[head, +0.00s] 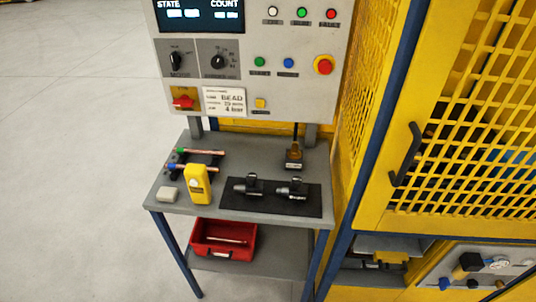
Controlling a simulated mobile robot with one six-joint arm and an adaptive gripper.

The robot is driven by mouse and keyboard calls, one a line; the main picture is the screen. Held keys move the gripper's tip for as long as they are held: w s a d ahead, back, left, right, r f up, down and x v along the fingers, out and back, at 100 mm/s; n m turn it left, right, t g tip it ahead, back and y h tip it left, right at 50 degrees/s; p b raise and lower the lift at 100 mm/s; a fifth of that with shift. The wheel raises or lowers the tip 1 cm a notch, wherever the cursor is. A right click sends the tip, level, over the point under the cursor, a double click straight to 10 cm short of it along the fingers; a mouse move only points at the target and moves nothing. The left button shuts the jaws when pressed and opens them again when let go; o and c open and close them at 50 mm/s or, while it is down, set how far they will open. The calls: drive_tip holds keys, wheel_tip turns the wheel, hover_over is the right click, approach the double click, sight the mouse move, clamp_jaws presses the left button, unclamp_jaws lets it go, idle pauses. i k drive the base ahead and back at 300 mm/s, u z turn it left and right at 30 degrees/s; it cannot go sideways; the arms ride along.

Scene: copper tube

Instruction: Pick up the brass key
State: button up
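I cannot make out a clear key shape in the head view. A small brass-coloured piece (294,150) is at the back right of the grey workbench (230,208), below a dark cord or rod and above a dark block with a pale label. It is too small to tell whether it is the brass key. My gripper is not in view.
A yellow device (198,184), a pale block (167,194) and copper tubes (204,152) are on the bench's left. Black tools lie on a dark mat (272,208). A red bin (223,240) is below. A control panel (250,60) rises behind; a yellow mesh cage (470,120) stands right.

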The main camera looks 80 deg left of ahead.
sight(294, 149)
drive_tip(key=k, duration=2.15)
drive_tip(key=u, duration=1.2)
drive_tip(key=i, duration=0.95)
